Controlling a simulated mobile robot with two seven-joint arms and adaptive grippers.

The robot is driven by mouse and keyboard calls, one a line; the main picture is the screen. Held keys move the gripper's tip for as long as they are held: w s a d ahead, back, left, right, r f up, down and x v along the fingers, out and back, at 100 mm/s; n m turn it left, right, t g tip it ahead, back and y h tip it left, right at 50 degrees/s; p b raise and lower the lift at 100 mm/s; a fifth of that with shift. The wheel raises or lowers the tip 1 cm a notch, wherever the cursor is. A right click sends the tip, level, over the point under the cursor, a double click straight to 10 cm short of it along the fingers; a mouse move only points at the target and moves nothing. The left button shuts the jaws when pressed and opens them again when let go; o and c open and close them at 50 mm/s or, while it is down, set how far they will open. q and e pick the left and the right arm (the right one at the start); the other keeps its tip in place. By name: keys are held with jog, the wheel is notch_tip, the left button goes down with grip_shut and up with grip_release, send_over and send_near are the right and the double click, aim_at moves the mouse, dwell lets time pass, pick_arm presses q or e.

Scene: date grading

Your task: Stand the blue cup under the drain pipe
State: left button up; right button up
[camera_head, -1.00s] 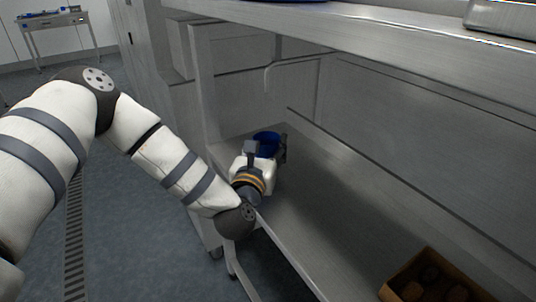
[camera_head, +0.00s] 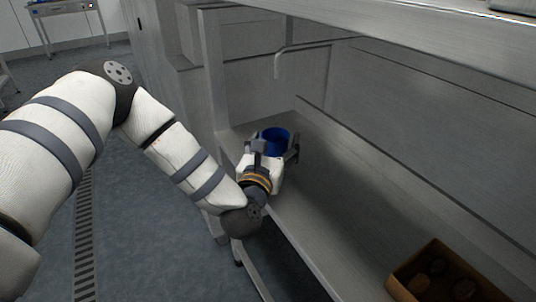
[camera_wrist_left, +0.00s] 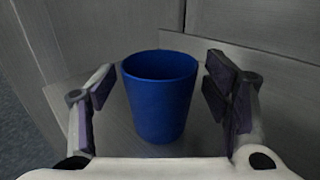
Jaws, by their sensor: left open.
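The blue cup (camera_head: 275,136) stands upright on the lower metal shelf (camera_head: 330,215), near its left end. In the left wrist view the cup (camera_wrist_left: 160,98) is between the fingers of my left gripper (camera_wrist_left: 165,88), with a gap on each side. That gripper is open, and in the head view it (camera_head: 274,150) is at the near side of the cup, partly hiding it. The drain pipe (camera_head: 278,62) is a grey bent pipe with its end hanging down above the shelf, and the cup is below it. My right gripper is not in view.
A brown box (camera_head: 402,287) with several dark round items sits on the shelf at lower right. The counter (camera_head: 420,50) overhangs the shelf. A metal post (camera_head: 212,75) stands at the shelf's left end. The shelf between cup and box is clear.

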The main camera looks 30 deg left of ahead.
pick_arm(q)
jog(key=v, duration=1.1)
jog(key=shift+f, duration=0.15)
